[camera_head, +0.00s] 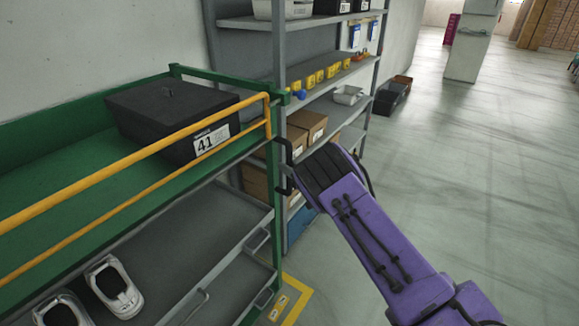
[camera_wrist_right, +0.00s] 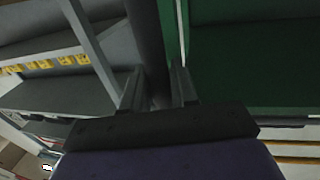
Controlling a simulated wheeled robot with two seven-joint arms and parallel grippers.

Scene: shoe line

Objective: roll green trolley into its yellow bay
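The green trolley (camera_head: 92,216) fills the left of the head view, with yellow rails along its top deck. A black box (camera_head: 165,105) labelled 41 sits on that deck. My right gripper (camera_head: 284,167) is at the trolley's right end, close to its corner post. In the right wrist view its two fingers (camera_wrist_right: 157,88) stand apart, with a dark upright bar (camera_wrist_right: 146,35) between or just beyond them; contact cannot be told. Green trolley panelling (camera_wrist_right: 255,60) shows right of the fingers. A yellow floor marking (camera_head: 292,300) shows beside the trolley's lower right end. My left gripper is out of view.
A grey shelf rack (camera_head: 281,60) with cartons and yellow items stands behind the trolley's right end. Pale shoes (camera_head: 113,287) rest on the trolley's lower level. Dark crates (camera_head: 390,97) lie on the floor beyond the rack. The floor on the right (camera_head: 490,170) is clear.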

